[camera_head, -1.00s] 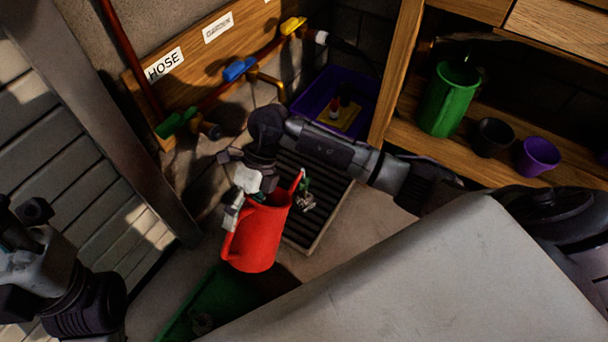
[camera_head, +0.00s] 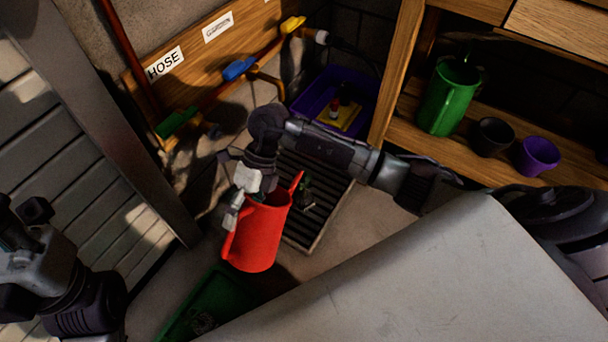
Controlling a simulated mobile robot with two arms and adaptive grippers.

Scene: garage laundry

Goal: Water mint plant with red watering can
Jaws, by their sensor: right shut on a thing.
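The red watering can (camera_head: 257,239) is held upright or nearly so. My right gripper (camera_head: 241,203) is shut on its rim or handle at the upper left. The can hides part of the floor grate behind it. A small green plant (camera_head: 304,188), perhaps the mint, shows just right of the can's spout, over the grate; it is small and dark, and its pot is unclear. My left gripper (camera_head: 22,240) is at the left edge, partly out of frame and away from the can; its fingers cannot be read.
A slatted floor grate (camera_head: 311,222) lies behind the can. A green bin (camera_head: 200,308) stands below. A purple tub (camera_head: 313,93) is at the back. The wooden shelf (camera_head: 410,136) holds a green can (camera_head: 447,98), a black pot (camera_head: 491,137) and a purple pot (camera_head: 537,155). A pale surface (camera_head: 430,285) fills the lower right.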

